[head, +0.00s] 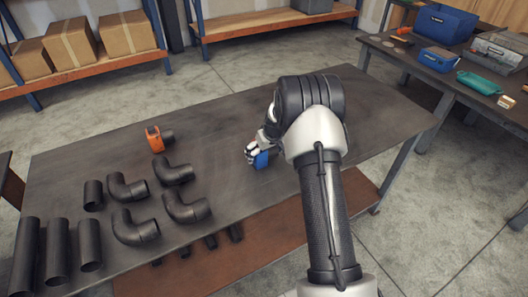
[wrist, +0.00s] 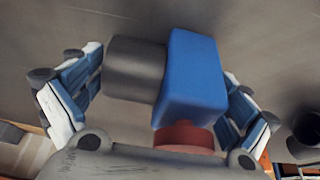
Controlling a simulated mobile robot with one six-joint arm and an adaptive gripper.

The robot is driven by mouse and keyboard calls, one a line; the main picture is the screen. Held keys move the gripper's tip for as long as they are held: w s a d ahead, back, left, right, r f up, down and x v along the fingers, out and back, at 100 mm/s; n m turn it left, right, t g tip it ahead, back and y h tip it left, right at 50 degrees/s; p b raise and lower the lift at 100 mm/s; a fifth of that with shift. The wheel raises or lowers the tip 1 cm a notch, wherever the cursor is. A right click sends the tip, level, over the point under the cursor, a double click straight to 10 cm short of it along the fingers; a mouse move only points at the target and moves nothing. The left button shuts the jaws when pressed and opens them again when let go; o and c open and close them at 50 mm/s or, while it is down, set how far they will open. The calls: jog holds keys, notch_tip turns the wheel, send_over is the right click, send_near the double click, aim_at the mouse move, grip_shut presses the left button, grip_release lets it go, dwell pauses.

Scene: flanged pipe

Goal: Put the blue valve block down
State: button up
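I cannot tell whether the block touches the workbench (head: 235,120). My arm hides part of the bench.
An orange valve block (head: 154,139) stands on the bench to the left. Several black elbows (head: 185,207) and straight pipes (head: 57,250) lie front left. The bench's back middle is clear. A side table (head: 410,60) with blue bins is at right; shelves with cartons (head: 72,43) are behind.

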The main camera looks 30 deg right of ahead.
jog(key=shift+r, duration=0.1)
dwell(0.3)
jog(key=p+v, duration=0.3)
jog(key=v, duration=0.9)
jog(key=s+a+r, duration=0.7)
jog(key=r, duration=0.2)
jog(key=s+a+r, duration=0.6)
jog(key=s+r, duration=0.1)
jog(key=r, duration=0.2)
jog(key=s+a+r, duration=0.1)
jog(key=s+a, duration=0.2)
jog(key=s, duration=0.8)
jog(key=s+a, duration=0.3)
jog(key=s, duration=0.8)
jog(key=shift+s+a+r, duration=0.25)
jog(key=shift+a+r, duration=0.05)
jog(key=shift+r, duration=0.1)
